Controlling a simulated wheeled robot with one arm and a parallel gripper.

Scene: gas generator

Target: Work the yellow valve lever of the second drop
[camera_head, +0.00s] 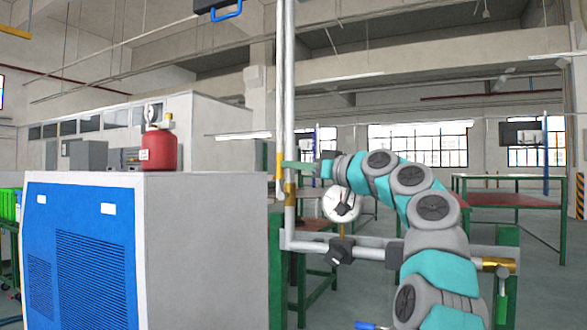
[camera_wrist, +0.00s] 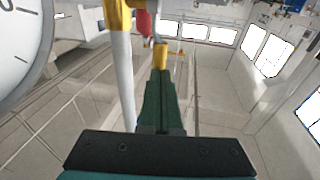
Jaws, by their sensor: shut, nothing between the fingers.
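The yellow valve lever (camera_head: 279,163) stands upright at the left side of the vertical pipe in the head view. In the wrist view the yellow lever (camera_wrist: 161,54) shows just beyond my fingertips. The brass valve body (camera_head: 290,194) sits on the pipe below my fingers and also shows in the wrist view (camera_wrist: 118,14).
The vertical pipe (camera_head: 289,90) is close to my gripper. A round gauge (camera_head: 341,204) hangs below my wrist. A blue and grey cabinet (camera_head: 205,245) with a red tank (camera_head: 158,152) on top stands left. A brass valve (camera_head: 495,264) is on the horizontal pipe (camera_head: 372,250) at right.

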